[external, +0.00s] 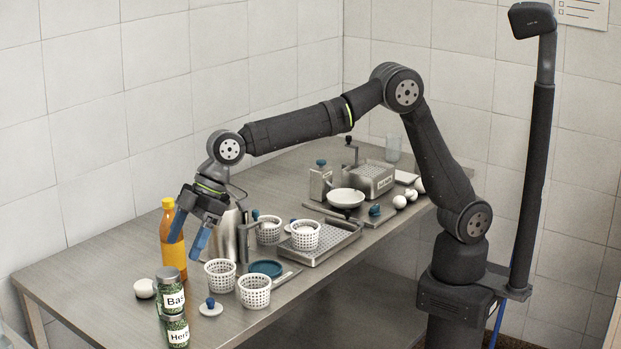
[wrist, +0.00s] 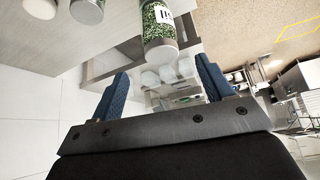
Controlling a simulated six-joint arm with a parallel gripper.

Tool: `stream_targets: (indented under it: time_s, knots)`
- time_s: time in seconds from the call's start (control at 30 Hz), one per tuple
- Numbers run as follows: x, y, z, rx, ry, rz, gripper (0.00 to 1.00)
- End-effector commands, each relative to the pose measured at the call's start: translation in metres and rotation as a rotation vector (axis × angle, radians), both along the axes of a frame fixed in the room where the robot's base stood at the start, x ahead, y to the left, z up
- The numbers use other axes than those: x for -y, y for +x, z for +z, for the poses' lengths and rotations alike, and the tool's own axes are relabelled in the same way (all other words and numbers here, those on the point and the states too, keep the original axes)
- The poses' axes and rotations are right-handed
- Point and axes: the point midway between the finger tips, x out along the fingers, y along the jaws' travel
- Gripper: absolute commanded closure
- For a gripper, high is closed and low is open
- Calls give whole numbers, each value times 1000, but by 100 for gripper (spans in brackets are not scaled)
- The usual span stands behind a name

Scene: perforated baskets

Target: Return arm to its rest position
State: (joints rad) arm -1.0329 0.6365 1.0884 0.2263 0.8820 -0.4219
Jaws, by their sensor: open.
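My gripper (external: 187,229) hangs above the far left part of the metal table, in front of the orange bottle in the external view. Its two blue fingers are spread apart with nothing between them; they also show in the wrist view (wrist: 165,88). My arm is stretched out to the left across the table. White perforated baskets stand on the table to the right of the gripper: a front one (external: 254,291), one at its left (external: 220,275), one farther back (external: 268,230), and one on the metal tray (external: 305,236).
An orange bottle (external: 172,250) and green-filled jars (external: 171,291) stand close to the gripper. A jar also shows in the wrist view (wrist: 158,35). Air above the table is clear.

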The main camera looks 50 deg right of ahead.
Motion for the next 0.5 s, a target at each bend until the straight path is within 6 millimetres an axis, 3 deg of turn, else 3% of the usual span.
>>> stream_targets:
  time_s: [0.1, 0.2, 0.5]
  knots:
    - [13, -3, 22, 1, 3, -1, 27]
    - [0, 0, -3, -3, -6, 1, 27]
    - [-33, 6, -52, -2, -3, 2, 27]
